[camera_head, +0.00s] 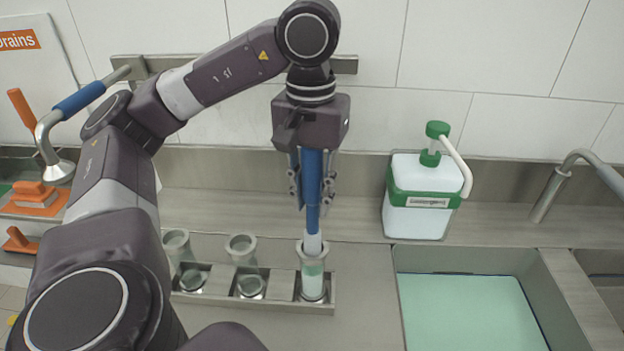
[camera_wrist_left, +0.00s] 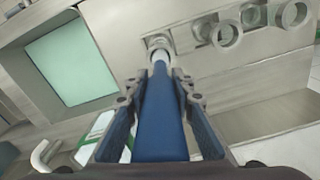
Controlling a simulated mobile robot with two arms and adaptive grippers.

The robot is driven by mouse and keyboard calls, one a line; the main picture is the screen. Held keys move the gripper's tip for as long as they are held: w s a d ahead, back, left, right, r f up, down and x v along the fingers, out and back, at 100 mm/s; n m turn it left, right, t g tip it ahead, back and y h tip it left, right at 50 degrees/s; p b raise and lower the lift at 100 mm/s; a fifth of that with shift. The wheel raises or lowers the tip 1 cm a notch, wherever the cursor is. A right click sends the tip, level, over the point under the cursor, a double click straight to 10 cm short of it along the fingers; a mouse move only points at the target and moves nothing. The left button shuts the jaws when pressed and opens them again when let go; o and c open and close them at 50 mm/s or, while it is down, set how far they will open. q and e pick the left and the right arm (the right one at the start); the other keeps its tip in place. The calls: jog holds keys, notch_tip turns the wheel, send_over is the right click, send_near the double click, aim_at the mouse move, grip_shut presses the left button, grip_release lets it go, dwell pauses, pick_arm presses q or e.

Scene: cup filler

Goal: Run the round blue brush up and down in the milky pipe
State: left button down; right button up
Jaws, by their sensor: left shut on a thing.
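My left gripper (camera_head: 311,190) comes down from above, shut on the blue handle of the round brush (camera_head: 312,215). The brush stands about upright, and its pale lower end goes into the mouth of the milky pipe (camera_head: 313,284), the rightmost of three in the metal rack. Something white shows through the wall of this pipe. In the left wrist view the blue handle (camera_wrist_left: 160,125) lies between the fingers, and its far end meets the pipe's rim (camera_wrist_left: 160,42). My right gripper is not in view.
Two other clear pipes (camera_head: 241,247) (camera_head: 177,245) stand to the left in the rack (camera_head: 318,307). A white and green detergent bottle (camera_head: 421,200) stands at the right. A sink with pale green liquid (camera_head: 470,310) lies in front of it. A tap (camera_head: 560,180) is further right.

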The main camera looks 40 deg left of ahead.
aim_at(312, 233)
pick_arm(q)
notch_tip(312, 233, down, 7)
jog(key=b, duration=0.5)
jog(key=shift+r, duration=0.2)
notch_tip(312, 233, up, 9)
jog(key=p, duration=0.9)
jog(key=shift+f, duration=0.3)
jog(key=shift+f+b, duration=0.15)
jog(key=shift+b, duration=0.15)
notch_tip(312, 233, down, 8)
jog(key=b, duration=0.7)
jog(key=shift+f, duration=0.2)
jog(key=shift+r, duration=0.15)
